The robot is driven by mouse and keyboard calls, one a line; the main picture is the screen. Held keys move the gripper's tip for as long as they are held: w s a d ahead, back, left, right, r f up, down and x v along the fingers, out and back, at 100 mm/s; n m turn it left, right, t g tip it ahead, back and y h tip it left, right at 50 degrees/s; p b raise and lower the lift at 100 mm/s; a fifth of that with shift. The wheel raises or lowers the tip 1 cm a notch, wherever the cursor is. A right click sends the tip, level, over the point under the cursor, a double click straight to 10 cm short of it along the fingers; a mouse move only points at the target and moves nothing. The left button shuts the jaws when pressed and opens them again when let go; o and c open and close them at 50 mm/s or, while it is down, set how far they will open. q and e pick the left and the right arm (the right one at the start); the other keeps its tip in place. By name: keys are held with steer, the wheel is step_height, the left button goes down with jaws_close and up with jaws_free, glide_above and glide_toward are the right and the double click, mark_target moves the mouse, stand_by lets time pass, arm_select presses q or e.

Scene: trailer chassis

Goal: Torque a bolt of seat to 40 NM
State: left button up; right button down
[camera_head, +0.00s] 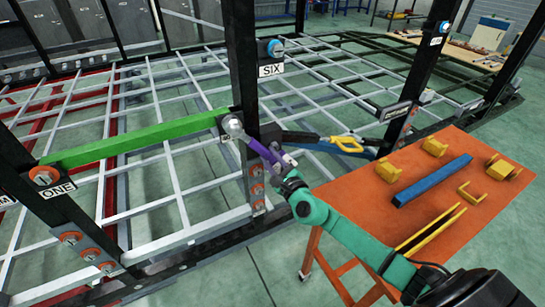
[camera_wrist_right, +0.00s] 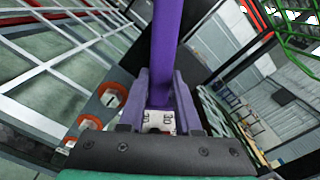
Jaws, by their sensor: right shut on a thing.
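My right gripper (camera_head: 279,162) is shut on a purple torque wrench (camera_head: 254,145). The wrench also shows in the right wrist view (camera_wrist_right: 166,45), running up from between the jaws. Its round grey head (camera_head: 233,127) is at the right end of a green bar (camera_head: 140,141), beside the black post labelled SIX (camera_head: 271,71). I cannot tell whether the head sits on a bolt, as the bolt is hidden. An orange bolt (camera_head: 43,176) shows at the bar's left end, near the label ONE (camera_head: 58,189). My left gripper is not in view.
An orange table (camera_head: 360,205) at right carries yellow brackets (camera_head: 434,147), a blue bar (camera_head: 432,181) and yellow strips. Black posts and a grey grid frame (camera_head: 165,185) surround the work area.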

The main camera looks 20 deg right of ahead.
steer(key=shift+a, duration=0.1)
stand_by(0.3)
steer(key=shift+a+f+m+b, duration=0.25)
steer(key=shift+a+m, duration=0.25)
steer(key=shift+a+f+m+b, duration=0.25)
steer(key=shift+a+m, duration=0.25)
steer(key=shift+s+a+f+m+b, duration=0.1)
steer(key=shift+a+f+m+b, duration=0.15)
steer(key=shift+a+m, duration=0.3)
steer(key=shift+a+f+m+b, duration=0.2)
steer(key=shift+a+m, duration=0.15)
steer(key=shift+a, duration=0.25)
steer(key=shift+a+f+m, duration=0.15)
steer(key=shift+a+m, duration=0.35)
steer(key=shift+a, duration=0.1)
steer(key=shift+d, duration=0.1)
